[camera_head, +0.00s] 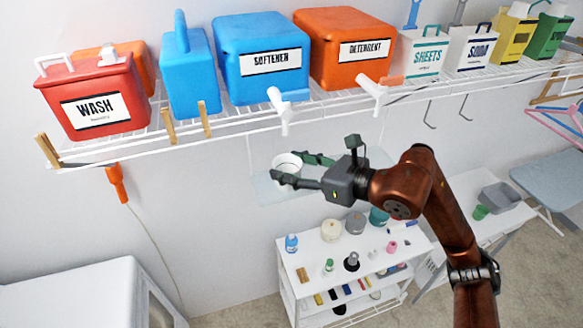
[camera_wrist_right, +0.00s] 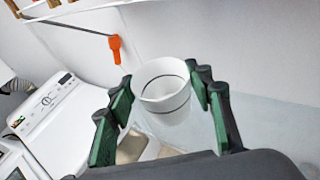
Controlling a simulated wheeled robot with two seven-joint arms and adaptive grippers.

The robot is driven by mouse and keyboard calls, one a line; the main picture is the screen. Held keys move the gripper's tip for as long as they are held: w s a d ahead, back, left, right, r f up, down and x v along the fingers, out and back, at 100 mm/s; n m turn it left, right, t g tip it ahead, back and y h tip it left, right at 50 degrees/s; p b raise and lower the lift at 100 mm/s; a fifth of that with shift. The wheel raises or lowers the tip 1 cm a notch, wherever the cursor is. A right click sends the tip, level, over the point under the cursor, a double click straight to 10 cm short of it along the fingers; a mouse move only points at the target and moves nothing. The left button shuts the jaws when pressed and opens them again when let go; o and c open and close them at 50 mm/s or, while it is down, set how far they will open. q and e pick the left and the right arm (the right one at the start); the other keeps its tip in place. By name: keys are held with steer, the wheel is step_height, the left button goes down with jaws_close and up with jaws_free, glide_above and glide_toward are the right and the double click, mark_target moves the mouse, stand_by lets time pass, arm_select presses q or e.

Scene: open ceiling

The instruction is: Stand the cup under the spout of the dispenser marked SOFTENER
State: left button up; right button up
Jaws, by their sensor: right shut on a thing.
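The blue dispenser marked SOFTENER (camera_head: 262,85) stands on the wire shelf, with its white spout (camera_head: 285,108) hanging over the front edge. My right gripper (camera_head: 290,172) is shut on a white cup (camera_head: 284,160), which is upright below the softener spout in the head view. In the right wrist view, the cup (camera_wrist_right: 165,88) sits between the green-padded fingers of the gripper (camera_wrist_right: 163,95), and its inside looks empty. A pale translucent ledge (camera_head: 265,190) shows under the cup; I cannot tell whether the cup touches it. My left gripper is not in view.
The orange DETERGENT dispenser (camera_head: 350,60) has its own white spout (camera_head: 373,90) to the right. A red WASH box (camera_head: 95,100) and blue box (camera_head: 190,75) stand left on the shelf. A white cart (camera_head: 310,245) with bottles is below. An orange handle (camera_head: 116,183) hangs left.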

steer(key=shift+s+f, duration=0.1)
steer(key=shift+f, duration=0.05)
steer(key=o, duration=1.2)
steer(key=shift+r, duration=0.25)
steer(key=shift+b+v, duration=2.05)
steer(key=shift+v, duration=3.95)
